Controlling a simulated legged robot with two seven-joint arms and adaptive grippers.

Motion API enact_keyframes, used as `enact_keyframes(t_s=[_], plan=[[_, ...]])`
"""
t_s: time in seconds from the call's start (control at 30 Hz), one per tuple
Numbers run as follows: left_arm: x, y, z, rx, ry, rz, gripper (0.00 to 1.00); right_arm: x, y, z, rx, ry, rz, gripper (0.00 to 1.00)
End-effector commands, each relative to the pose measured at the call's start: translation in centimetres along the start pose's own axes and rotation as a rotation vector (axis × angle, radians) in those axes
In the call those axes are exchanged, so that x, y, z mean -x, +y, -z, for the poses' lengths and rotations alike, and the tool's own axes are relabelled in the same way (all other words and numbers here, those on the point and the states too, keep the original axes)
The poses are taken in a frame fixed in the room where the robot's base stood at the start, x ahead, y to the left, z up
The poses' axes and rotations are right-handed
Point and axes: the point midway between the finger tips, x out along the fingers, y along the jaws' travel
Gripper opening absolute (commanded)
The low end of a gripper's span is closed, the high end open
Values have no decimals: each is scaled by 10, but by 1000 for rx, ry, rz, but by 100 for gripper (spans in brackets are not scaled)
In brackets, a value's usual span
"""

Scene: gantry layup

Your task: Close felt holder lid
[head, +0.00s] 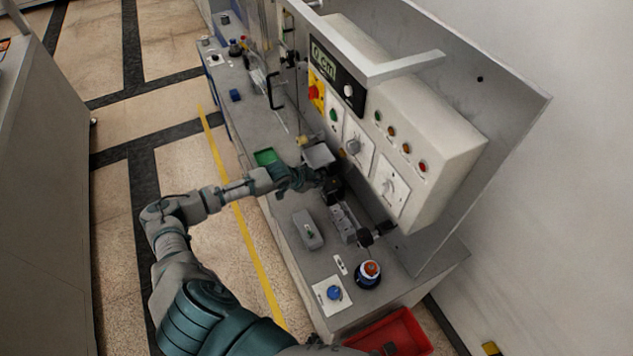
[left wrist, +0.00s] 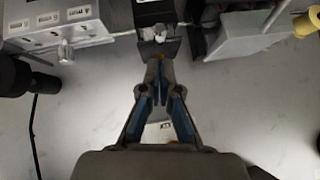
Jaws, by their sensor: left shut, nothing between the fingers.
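My left gripper (head: 322,178) reaches in from the left over the bench, and its fingers are shut and empty. In the left wrist view its fingertips (left wrist: 160,68) meet at the lower edge of a small dark block (left wrist: 158,14) with a pale knob; I cannot tell whether they touch it. A grey box-like part with a flat plate (head: 319,156) stands just behind the gripper, probably the felt holder with its lid. It seems to show again right of the fingertips (left wrist: 245,42). The lid's hinge and exact angle are unclear.
A control panel (head: 405,130) with knobs and buttons overhangs the bench. A green tray (head: 265,157) lies left of the gripper. A grey box (head: 308,230), a blue button (head: 334,293) and a red-topped button (head: 371,269) sit nearer. A red bin (head: 400,335) stands at the front.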

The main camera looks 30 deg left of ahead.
Motion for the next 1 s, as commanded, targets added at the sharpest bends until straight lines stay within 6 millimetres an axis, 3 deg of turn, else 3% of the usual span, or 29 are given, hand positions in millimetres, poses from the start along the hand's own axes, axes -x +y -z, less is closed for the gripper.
enact_keyframes(t_s=[0.03,0.07,0.2,0.43,0.63,1.0], plan=[[13,-2,14,0,3,0,0,19,0,2,0,1,0,40],[17,-3,18,0,4,1,0,25,0,3,0,2,0,40],[49,-1,6,-7,0,6,0,7,-2,0,-1,-1,2,40],[93,-1,5,-5,1,5,0,0,-2,-1,-1,-1,2,40],[107,0,6,-3,3,3,0,-1,-2,0,-1,1,2,40],[109,0,6,-1,5,2,0,-1,-1,2,-1,3,1,40]])
